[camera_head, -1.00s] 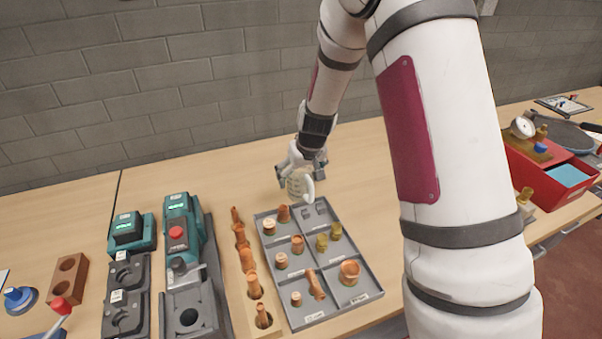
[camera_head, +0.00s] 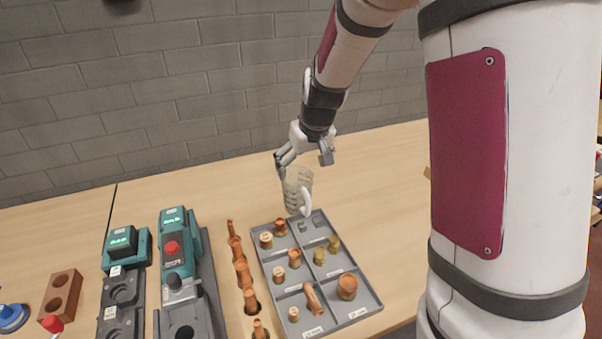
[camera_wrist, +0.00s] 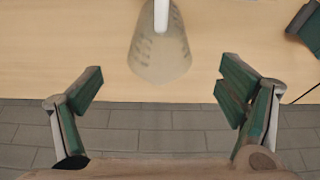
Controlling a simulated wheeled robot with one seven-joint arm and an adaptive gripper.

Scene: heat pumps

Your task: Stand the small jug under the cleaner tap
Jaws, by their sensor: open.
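The small jug (camera_head: 297,190) is translucent with a white handle and stands on the bench just behind the grey sorting tray. My gripper (camera_head: 304,160) is open above and behind it. In the wrist view the jug (camera_wrist: 160,52) lies beyond and between the spread fingers of my gripper (camera_wrist: 160,90), with a gap to both. Its handle (camera_wrist: 161,14) shows at the top edge there. No cleaner tap can be made out in these frames.
The grey compartment tray (camera_head: 372,299) holds several copper and brass fittings. A wooden rack of copper pieces (camera_head: 241,271) and teal press tools (camera_head: 176,240) stand to its left. A brown two-hole block (camera_head: 61,294) is farther left. Bare bench (camera_head: 210,195) lies behind them.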

